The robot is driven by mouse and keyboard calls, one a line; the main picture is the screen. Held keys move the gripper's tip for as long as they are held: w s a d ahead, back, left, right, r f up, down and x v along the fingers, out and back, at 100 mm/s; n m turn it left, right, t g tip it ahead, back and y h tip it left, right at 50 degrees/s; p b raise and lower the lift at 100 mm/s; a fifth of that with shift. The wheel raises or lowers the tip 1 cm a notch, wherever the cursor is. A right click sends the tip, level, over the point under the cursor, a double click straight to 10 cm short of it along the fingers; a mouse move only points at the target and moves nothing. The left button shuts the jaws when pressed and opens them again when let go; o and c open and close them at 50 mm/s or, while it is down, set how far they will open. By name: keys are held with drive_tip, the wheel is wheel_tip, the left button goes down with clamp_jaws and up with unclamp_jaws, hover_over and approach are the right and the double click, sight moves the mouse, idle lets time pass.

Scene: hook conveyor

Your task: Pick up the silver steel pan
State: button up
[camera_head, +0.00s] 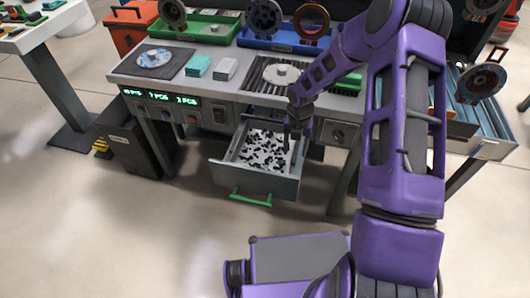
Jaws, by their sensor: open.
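My gripper (296,138) is open and points down over the right side of a pulled-out grey steel drawer (231,178) under the workbench. The drawer has a green front handle, and black and pale pieces lie in it. Whether a fingertip touches anything there is too small to tell. No pan is clearly recognisable. A pale silver round plate with a raised centre (281,73) lies on the bench's slatted grate, behind my gripper. A similar round plate (155,57) lies on a dark square pad at the bench's left. I cannot tell which thing is the silver steel pan.
The workbench (207,62) carries teal and white stacks, with green and blue bins behind. Round parts hang above, including a dark disc (483,83) at right. A dark bin (131,146) stands left of the drawer. The floor in front is clear.

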clamp_jaws()
drive_tip(key=shift+r, duration=0.1)
idle(1.3)
